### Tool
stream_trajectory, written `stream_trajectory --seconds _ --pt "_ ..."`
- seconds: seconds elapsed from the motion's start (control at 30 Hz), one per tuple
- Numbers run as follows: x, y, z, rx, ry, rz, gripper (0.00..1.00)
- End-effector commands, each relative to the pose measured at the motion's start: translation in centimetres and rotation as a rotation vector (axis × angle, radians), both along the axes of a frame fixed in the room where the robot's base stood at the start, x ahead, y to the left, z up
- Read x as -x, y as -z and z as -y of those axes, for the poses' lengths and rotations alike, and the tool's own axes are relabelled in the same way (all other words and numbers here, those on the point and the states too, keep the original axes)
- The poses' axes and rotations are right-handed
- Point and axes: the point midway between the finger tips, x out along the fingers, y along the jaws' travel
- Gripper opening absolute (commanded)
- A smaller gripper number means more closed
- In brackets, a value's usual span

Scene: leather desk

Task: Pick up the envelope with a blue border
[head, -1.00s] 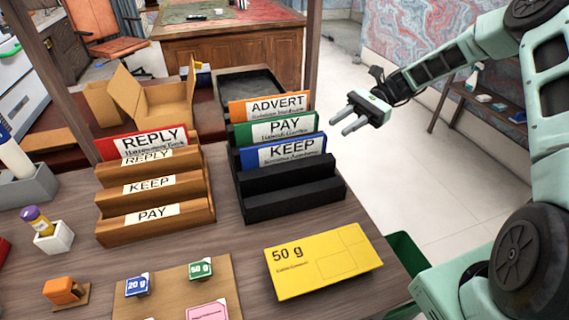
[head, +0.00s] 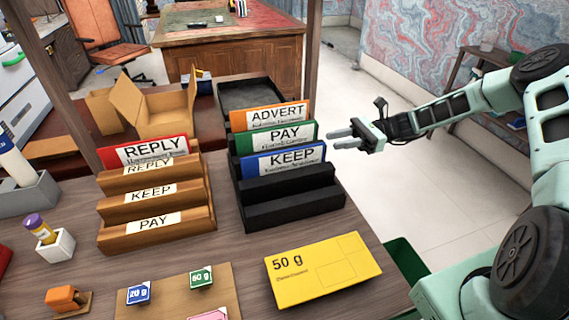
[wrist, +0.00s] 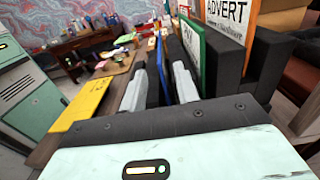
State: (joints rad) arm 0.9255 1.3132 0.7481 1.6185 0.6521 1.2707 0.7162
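The blue-bordered envelope, marked KEEP (head: 284,160), stands upright in the black rack (head: 292,203), in front of the green PAY envelope (head: 290,135) and the orange ADVERT envelope (head: 268,117). My gripper (head: 331,142) is open and empty. Its fingers point left, close to the right edge of the KEEP envelope and near its height. In the wrist view the two fingers (wrist: 160,84) are apart, with dark rack parts close by. The green envelope (wrist: 191,48) and the ADVERT envelope (wrist: 226,30) show to their right. Little of the blue envelope shows there.
A wooden rack (head: 157,212) with the red REPLY envelope (head: 148,151) stands to the left. A yellow 50 g parcel (head: 322,270) lies in front of the black rack. An open cardboard box (head: 165,110) is behind. Free space lies right of the desk.

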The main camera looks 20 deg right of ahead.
Motion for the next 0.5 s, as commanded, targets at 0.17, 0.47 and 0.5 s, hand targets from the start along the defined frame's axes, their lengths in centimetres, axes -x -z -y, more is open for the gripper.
stream_trajectory --seconds 0.17,0.47,0.5 --pt "0.0 0.0 -1.2 0.0 0.0 -0.001 0.31" --pt "0.2 0.1 -5.2 0.0 -0.001 -0.001 0.31" --pt "0.2 0.2 -5.6 0.001 -0.001 -0.001 0.31"
